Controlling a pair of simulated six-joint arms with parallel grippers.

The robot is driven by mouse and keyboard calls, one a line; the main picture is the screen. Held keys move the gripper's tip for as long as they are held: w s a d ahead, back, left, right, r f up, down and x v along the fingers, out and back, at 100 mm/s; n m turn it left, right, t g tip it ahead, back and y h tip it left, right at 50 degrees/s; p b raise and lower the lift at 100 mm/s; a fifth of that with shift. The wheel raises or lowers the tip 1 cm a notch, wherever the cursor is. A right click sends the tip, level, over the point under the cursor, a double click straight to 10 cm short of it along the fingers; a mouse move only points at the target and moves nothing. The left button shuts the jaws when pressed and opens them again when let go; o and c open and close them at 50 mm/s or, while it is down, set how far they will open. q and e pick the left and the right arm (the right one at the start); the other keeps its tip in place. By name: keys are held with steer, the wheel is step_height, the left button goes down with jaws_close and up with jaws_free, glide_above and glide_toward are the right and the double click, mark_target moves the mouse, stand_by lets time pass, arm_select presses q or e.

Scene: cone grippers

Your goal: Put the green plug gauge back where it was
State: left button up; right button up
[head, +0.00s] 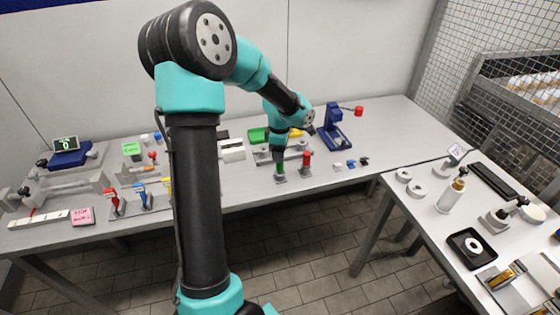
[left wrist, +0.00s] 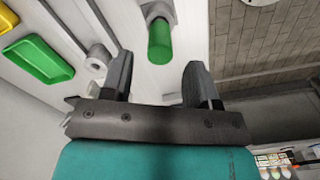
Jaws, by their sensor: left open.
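The green plug gauge (left wrist: 160,42) stands upright in a pale grey holder (left wrist: 158,10) in the left wrist view. My left gripper (left wrist: 159,66) is open, its two fingers apart on either side of the green gauge's near end. It does not visibly grip it. In the head view my left gripper (head: 280,157) points down over the green gauge (head: 280,172), which is mostly hidden by it. A red plug gauge (head: 306,159) stands in a similar holder just to the right. My right gripper is not in view.
A blue press-like stand (head: 333,130) with a red knob is behind to the right. A green tray (head: 258,135) lies at the back. Small white and blue pieces (head: 351,163) lie right of the red gauge. A second table (head: 418,215) carries several tools.

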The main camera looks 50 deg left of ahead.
arm_select(q)
step_height(320, 180, up, 6)
steer(key=shift+f, duration=0.15)
stand_by(0.6)
steer(key=d+f+m+h, duration=0.3)
steer(key=d+f+m, duration=0.9)
steer(key=d+f, duration=0.75)
steer(key=s+d+f+m, duration=1)
steer(key=f+m, duration=0.1)
steer(key=f, duration=0.3)
steer(key=shift+s+d+f+t+h, duration=0.2)
steer(key=shift+s+d+t+h, duration=0.1)
steer(key=shift+t+h, duration=0.1)
steer(key=shift+a, duration=0.15)
